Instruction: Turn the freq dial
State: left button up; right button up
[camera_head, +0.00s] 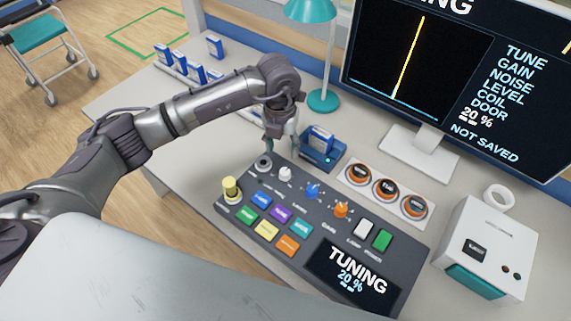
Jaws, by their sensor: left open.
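A dark control console (222,208) stands on the table with a row of knobs along its far edge. From left they are a grey one (264,161), a white one (285,173), a blue one (313,190) and an orange one (341,209). Their labels are too small to read, so I cannot tell which is the freq dial. The console display (352,277) reads "TUNING 20 %". My left gripper (282,148) is open, pointing down close to the grey and white knobs. I cannot tell whether it touches either. My right gripper is not in view.
A blue box device (322,149) stands right behind the gripper. A yellow-topped knob (230,187) and coloured buttons sit on the console. A monitor (420,75) shows "20 %" and "NOT SAVED". A teal lamp (323,100) and a white box (485,245) flank the area.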

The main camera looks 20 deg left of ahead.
pick_arm(q)
send_over(285, 171)
notch_tip(285, 171, down, 4)
jog(key=shift+s+a+f+p, duration=0.1)
jog(key=shift+s+a+p, duration=0.05)
jog(key=shift+p, duration=0.2)
notch_tip(285, 171, down, 6)
jog(key=shift+r+p, duration=0.25)
jog(key=shift+p, duration=0.2)
jog(key=shift+f, duration=0.5)
jog(key=c, duration=0.5)
grip_shut()
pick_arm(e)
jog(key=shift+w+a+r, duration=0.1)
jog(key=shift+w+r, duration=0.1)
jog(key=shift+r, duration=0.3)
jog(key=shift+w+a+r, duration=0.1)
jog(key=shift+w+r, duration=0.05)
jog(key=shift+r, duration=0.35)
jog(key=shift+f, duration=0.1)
